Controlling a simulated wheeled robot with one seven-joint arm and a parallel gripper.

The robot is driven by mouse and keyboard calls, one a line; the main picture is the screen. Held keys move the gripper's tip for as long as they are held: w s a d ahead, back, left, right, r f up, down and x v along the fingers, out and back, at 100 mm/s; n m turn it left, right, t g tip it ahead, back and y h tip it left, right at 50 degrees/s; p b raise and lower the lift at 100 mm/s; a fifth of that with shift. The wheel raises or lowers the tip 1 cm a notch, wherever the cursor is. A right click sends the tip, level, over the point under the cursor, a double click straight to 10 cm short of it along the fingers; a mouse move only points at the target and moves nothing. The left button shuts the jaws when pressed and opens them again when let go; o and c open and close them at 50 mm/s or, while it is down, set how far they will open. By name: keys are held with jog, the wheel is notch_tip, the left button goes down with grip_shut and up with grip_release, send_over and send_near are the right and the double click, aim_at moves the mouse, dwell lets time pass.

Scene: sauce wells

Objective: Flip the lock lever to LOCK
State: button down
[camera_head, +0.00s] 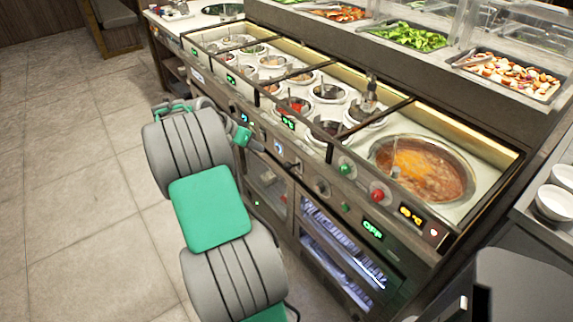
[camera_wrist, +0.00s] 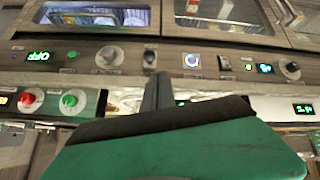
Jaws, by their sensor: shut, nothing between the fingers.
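The counter's front control panel (camera_head: 310,182) carries a row of small controls. A small dark lever-like control (camera_wrist: 149,57) sits just beyond my fingertips in the wrist view, and a matching one (camera_head: 297,166) shows in the head view. I cannot read any LOCK label or tell which way it is set. My gripper (camera_wrist: 157,88) is shut and empty, its dark fingers pointing at the panel. In the head view my gripper (camera_head: 257,145) is small, close in front of the panel. Whether it touches the panel is unclear.
Beside the lever are a dial (camera_wrist: 108,57), a lit round button (camera_wrist: 191,61) and a small switch (camera_wrist: 224,62). A red knob (camera_head: 377,195) and green knob (camera_head: 345,168) sit on the upper ledge. A soup well (camera_head: 425,172) is behind. Open floor (camera_head: 75,210) lies left.

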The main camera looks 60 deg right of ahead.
aim_at(292, 166)
jog(key=shift+m+g, duration=0.5)
jog(key=shift+m, duration=0.2)
jog(key=s+d, duration=0.1)
jog(key=s+d+f, duration=0.1)
jog(key=shift+s+d+f, duration=0.1)
jog(key=shift+s+d, duration=0.25)
jog(key=shift+s, duration=0.05)
jog(key=x, duration=1)
jog(key=shift+d, duration=0.1)
jog(key=shift+f, duration=0.1)
